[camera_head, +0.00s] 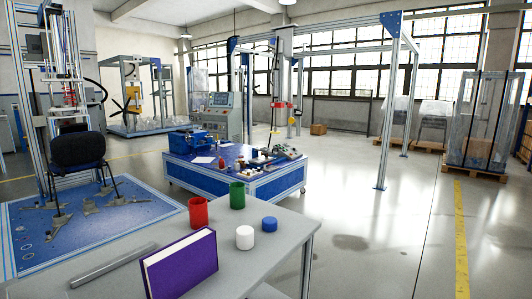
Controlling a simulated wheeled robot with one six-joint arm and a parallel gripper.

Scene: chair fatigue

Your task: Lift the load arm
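A tall metal test frame (33,115) stands at the left on a blue base plate. A dark chair (78,150) stands inside it on the plate. A vertical loading assembly (64,85) with rods and a red part hangs in the frame above the chair seat. I cannot tell which piece of it is the load arm. The lower end of the assembly is close to the chair, and I cannot tell whether they touch. My gripper is not in view.
A blue platform (280,185) stands behind. Floor at right is open.

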